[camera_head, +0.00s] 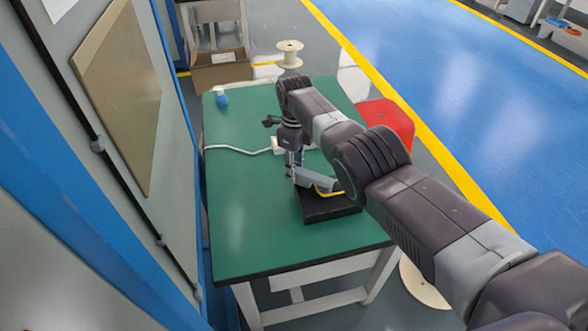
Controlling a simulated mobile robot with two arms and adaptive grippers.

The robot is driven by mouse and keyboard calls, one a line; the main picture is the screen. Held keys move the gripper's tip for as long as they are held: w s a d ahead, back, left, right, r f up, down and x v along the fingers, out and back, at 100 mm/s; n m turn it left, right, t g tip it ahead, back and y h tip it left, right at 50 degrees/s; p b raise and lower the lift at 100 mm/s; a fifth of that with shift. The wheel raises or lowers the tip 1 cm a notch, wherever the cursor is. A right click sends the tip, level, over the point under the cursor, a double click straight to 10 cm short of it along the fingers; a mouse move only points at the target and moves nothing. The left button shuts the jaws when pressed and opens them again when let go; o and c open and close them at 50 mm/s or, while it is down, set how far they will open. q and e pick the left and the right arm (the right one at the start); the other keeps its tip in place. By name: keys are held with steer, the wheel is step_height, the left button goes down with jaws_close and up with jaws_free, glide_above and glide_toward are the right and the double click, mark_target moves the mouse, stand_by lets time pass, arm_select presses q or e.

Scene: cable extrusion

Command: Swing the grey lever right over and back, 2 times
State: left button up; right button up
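The grey lever (313,180) is in the head view, on a black base block (325,209) near the right edge of the green table. It lies at a slant, and a yellow part (329,192) shows beside it. My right gripper (292,172) points down at the lever's left end, very close to it. Whether it touches or grips the lever cannot be made out, and its fingers are too small and dark to judge. My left gripper is out of view.
A white cable (238,150) crosses the green table (240,235). A small blue and white object (221,97) stands at the table's far left corner. A red box (386,118) is beyond its right edge. A grey cabinet wall stands close on the left. The table's front left is clear.

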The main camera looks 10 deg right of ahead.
steer(key=shift+o, duration=1)
step_height(320, 180, up, 12)
steer(key=shift+o, duration=0.3)
